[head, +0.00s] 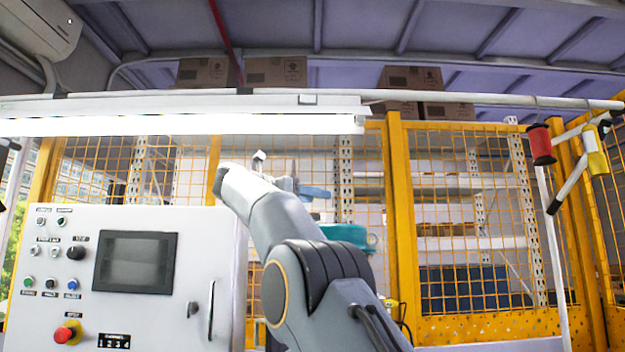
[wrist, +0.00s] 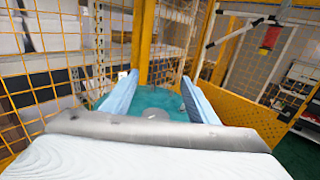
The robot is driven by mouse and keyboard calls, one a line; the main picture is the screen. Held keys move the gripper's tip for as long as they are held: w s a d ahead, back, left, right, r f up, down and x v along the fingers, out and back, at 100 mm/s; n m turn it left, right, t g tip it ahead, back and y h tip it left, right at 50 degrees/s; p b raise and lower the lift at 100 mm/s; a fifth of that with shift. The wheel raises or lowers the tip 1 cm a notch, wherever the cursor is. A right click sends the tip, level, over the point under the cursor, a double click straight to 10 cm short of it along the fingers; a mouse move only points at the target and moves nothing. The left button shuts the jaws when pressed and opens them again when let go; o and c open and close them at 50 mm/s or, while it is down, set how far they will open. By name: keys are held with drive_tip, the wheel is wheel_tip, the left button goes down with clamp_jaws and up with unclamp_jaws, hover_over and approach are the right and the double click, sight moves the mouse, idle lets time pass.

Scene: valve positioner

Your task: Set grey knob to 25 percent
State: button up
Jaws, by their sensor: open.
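A teal valve positioner housing (head: 347,237) shows behind my arm in the head view, partly hidden by it. In the wrist view its teal top (wrist: 172,103) lies beyond and between my fingers. A small round grey piece (wrist: 155,113), which looks like the grey knob, sits on the teal surface between the fingers; its pointer and any scale are too small to read. My gripper (wrist: 158,80) is open, with its two blue fingers apart and nothing held. In the head view my gripper (head: 316,192) is above the housing, seen partly from the side.
A white control cabinet (head: 140,275) with a screen and buttons stands at the left. A yellow mesh fence (head: 399,220) runs behind, with shelves beyond it. A red spool (head: 541,145) hangs from a rack at the right. Free room around the housing is hard to judge.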

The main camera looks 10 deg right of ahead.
wheel_tip(320, 180, up, 4)
drive_tip(key=p, duration=0.3)
drive_tip(key=shift+p, duration=0.4)
drive_tip(key=shift+r+p, duration=0.2)
drive_tip(key=shift+p, duration=0.1)
drive_tip(key=shift+w, duration=0.1)
